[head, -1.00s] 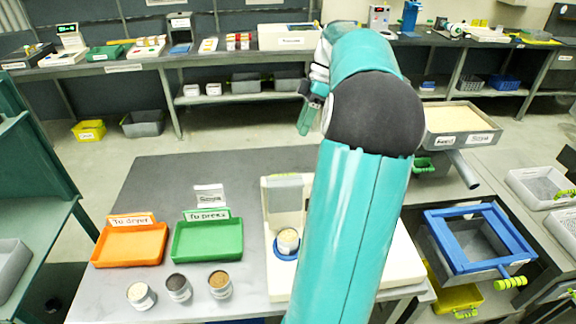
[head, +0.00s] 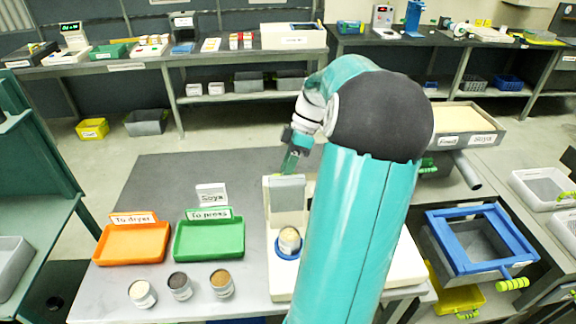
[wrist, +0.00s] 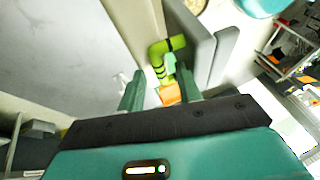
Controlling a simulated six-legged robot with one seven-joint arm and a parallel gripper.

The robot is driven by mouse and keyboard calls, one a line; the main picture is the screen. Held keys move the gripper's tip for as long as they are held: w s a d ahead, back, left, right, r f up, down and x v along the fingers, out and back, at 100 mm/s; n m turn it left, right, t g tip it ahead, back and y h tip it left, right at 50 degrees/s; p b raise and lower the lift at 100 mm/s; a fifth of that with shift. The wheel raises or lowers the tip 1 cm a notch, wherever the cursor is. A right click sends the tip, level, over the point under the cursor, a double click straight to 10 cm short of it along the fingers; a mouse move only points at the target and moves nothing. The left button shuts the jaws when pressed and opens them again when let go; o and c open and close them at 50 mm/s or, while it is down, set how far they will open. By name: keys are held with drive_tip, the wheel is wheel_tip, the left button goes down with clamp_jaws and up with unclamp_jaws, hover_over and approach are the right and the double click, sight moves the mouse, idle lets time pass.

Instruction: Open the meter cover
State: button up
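The meter (head: 282,285) is a white unit on the table. Its grey cover (head: 287,193) stands upright at the back, behind a cup (head: 289,241) in a blue ring. In the wrist view the grey cover (wrist: 190,45) is at upper right, with a lime-green handle (wrist: 158,52) with black bands beside it. My gripper (head: 290,162) is just above and behind the cover's top edge. In the wrist view my gripper (wrist: 161,72) has its fingers apart, with the handle showing between and beyond them. Contact with the handle cannot be told.
An orange tray (head: 103,246) and a green tray (head: 181,243) lie left of the meter, with several small cups in front. A small sign (head: 211,196) stands behind the green tray. The dark table area (head: 165,180) behind the trays is clear. A blue-framed sieve (head: 440,243) is at right.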

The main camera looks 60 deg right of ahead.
clamp_jaws()
drive_tip(key=shift+s+a+r+t+h, duration=0.45)
drive_tip(key=shift+s+a+t+h, duration=0.2)
drive_tip(key=shift+a+h, duration=0.15)
drive_tip(key=shift+s+a+r+n+t+h, duration=0.2)
drive_tip(key=shift+s+a+n+t+h, duration=0.2)
drive_tip(key=shift+s+a+t+h, duration=0.3)
unclamp_jaws()
drive_tip(key=shift+r, duration=0.1)
